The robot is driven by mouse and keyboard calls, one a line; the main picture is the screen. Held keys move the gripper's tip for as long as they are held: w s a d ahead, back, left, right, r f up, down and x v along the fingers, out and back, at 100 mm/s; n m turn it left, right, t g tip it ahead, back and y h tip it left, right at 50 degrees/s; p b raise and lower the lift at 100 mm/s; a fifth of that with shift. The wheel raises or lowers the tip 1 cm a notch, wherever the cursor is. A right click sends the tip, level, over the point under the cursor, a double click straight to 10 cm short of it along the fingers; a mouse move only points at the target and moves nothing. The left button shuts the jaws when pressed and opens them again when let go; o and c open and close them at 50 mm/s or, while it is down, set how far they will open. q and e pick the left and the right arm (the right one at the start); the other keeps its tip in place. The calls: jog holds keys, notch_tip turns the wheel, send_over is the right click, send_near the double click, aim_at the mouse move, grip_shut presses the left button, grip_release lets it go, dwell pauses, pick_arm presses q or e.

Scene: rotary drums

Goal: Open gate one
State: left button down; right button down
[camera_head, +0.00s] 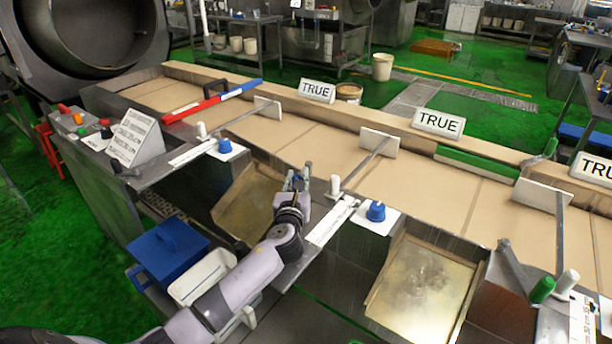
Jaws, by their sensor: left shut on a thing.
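Three gates with white plates on metal rods lie along the tan conveyor: a left one (267,107), a middle one (380,142) and a right one (541,195). I cannot tell by a label which is gate one. My left gripper (297,181) is at the near edge of the conveyor, just left of the white peg (335,185) at the middle gate's rod. It is shut on a small handle that its fingers mostly hide. Metal chutes, a left one (246,205) and a right one (420,285), open below the near edge. My right gripper is not in view.
White signs reading TRUE (438,123) stand along the far rail. Blue knobs (376,211) sit on white plates at the near edge. A blue box (170,250) and a white bin (200,277) are beside my left arm. A large drum (90,35) stands at upper left.

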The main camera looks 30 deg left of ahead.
pick_arm(q)
jog(key=shift+s+a, duration=0.25)
jog(key=shift+a, duration=1)
jog(key=c, duration=1.4)
grip_release()
jog(key=shift+d, duration=0.1)
jog(key=v, duration=1.2)
